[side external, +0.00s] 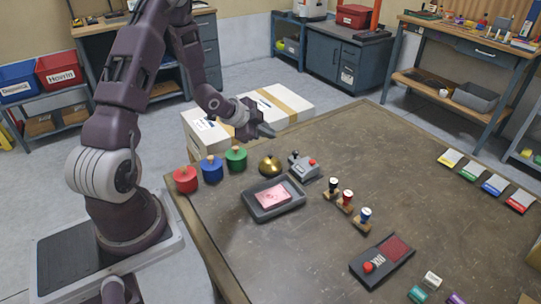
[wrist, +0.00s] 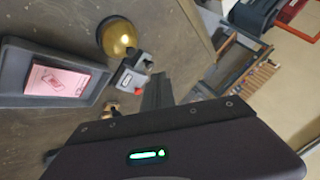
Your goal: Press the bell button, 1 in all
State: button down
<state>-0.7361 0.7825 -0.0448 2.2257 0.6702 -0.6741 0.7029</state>
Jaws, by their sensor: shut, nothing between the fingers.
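The brass dome bell (side external: 270,166) stands on the table near its back left edge. It also shows in the wrist view (wrist: 116,37), at the top left of centre. My gripper (side external: 267,130) is shut and empty, raised above and behind the bell, apart from it. In the wrist view its fingers (wrist: 157,92) show below and to the right of the bell. The button on top of the bell is too small to make out clearly.
A grey device with a red button (side external: 304,167) stands right beside the bell. A dark tray (side external: 262,212) with a pink card lies in front. Red, blue and green knobbed pots (side external: 211,169) stand to the left. Stamps (side external: 347,200) and an ink pad (side external: 383,262) lie to the right.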

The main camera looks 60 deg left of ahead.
jog(key=shift+f, duration=2.4)
jog(key=shift+f, duration=0.1)
jog(key=shift+f, duration=0.35)
jog(key=shift+f, duration=0.45)
dwell(0.4)
jog(key=shift+r, duration=0.9)
notch_tip(320, 180, up, 5)
dwell(0.6)
